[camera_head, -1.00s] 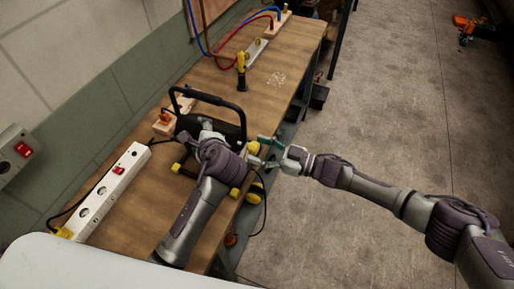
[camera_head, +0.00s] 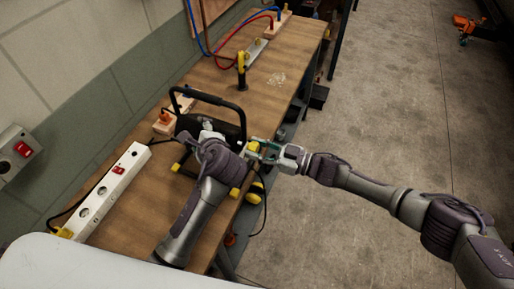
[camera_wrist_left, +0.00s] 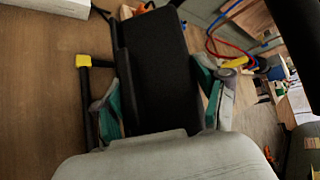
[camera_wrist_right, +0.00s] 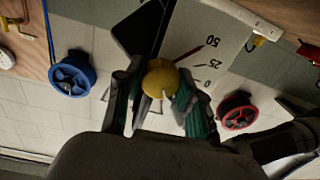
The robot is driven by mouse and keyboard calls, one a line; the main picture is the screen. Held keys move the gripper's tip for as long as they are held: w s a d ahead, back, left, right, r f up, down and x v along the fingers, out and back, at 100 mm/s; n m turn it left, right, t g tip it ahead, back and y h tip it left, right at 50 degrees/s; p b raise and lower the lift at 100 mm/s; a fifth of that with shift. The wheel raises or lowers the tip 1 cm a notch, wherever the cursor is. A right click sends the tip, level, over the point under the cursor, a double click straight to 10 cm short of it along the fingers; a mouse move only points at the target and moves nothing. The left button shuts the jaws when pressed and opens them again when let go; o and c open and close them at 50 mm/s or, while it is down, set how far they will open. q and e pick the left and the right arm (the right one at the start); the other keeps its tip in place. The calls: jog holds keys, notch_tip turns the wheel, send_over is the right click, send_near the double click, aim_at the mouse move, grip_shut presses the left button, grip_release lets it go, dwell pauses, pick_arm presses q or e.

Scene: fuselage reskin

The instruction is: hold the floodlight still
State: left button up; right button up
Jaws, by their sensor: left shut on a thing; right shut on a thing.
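The floodlight (camera_head: 241,108) stands on the workbench, with a black tubular frame and yellow caps on its feet. My left gripper (camera_head: 208,130) is over it. In the left wrist view, the teal-padded fingers of the left gripper (camera_wrist_left: 163,102) are on both sides of the floodlight's black body (camera_wrist_left: 158,65), shut on it. My right gripper (camera_head: 258,149) is at the floodlight's right side. In the right wrist view, the fingers of the right gripper (camera_wrist_right: 160,100) are shut on a round yellow knob (camera_wrist_right: 160,78). My left arm hides much of the floodlight.
A white power strip (camera_head: 108,190) lies left of the floodlight. A yellow-and-black tool (camera_head: 242,70) stands farther back on the workbench (camera_head: 215,80). A dark cable hangs by the bench's right edge. The floor (camera_head: 400,110) to the right is open.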

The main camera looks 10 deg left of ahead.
jog(key=m, duration=0.3)
jog(key=shift+m, duration=2.1)
jog(key=o, duration=1.2)
jog(key=shift+c, duration=0.2)
jog(key=shift+d, duration=0.1)
jog(key=s+d, duration=0.2)
jog(key=d, duration=0.9)
jog(key=shift+s+d+f, duration=0.2)
jog(key=shift+d+f, duration=0.05)
jog(key=shift+d, duration=0.05)
